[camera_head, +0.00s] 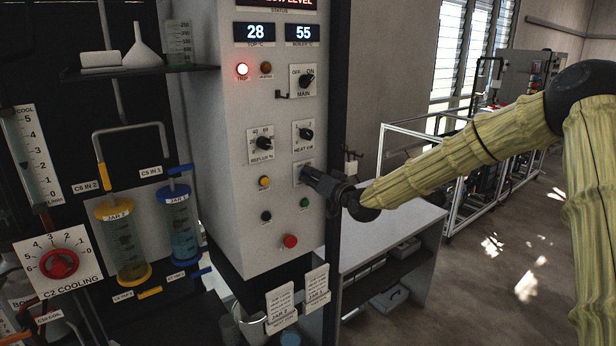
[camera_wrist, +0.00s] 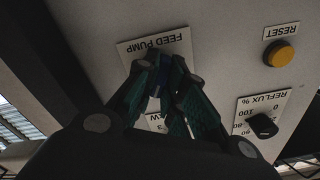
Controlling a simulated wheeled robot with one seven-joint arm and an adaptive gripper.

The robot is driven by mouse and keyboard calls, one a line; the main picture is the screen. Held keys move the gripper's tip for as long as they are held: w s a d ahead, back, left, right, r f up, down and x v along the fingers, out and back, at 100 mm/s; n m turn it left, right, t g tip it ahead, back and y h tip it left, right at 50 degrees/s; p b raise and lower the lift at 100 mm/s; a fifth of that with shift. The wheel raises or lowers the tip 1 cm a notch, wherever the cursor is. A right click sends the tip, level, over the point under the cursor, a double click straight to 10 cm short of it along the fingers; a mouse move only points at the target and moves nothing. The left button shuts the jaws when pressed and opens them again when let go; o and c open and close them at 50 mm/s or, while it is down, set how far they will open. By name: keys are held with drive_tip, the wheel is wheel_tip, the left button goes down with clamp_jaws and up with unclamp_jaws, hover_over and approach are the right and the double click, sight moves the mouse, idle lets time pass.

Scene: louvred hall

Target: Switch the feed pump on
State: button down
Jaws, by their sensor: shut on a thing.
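The feed pump plate (camera_head: 298,168) is a small pale plate on the white control panel, below the HEAT kW knob. In the wrist view its label, FEED PUMP (camera_wrist: 165,45), reads upside down. My gripper (camera_head: 312,177) reaches the plate from the right. In the wrist view my gripper (camera_wrist: 166,82) has its fingers close together at the plate, shut on the feed pump knob. The knob is mostly hidden by the fingers, so I cannot tell which way it points.
Nearby are the HEAT kW knob (camera_head: 306,134), REFLUX knob (camera_head: 263,143), yellow RESET button (camera_head: 264,182), green button (camera_head: 304,202) and red button (camera_head: 290,241). The red TRIP lamp (camera_head: 242,70) is lit. A shelf (camera_head: 140,71) with glassware juts out at left.

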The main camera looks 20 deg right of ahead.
drive_tip(key=c, duration=1.4)
unclamp_jaws()
drive_tip(key=shift+s, duration=0.1)
drive_tip(key=shift+v, duration=3.45)
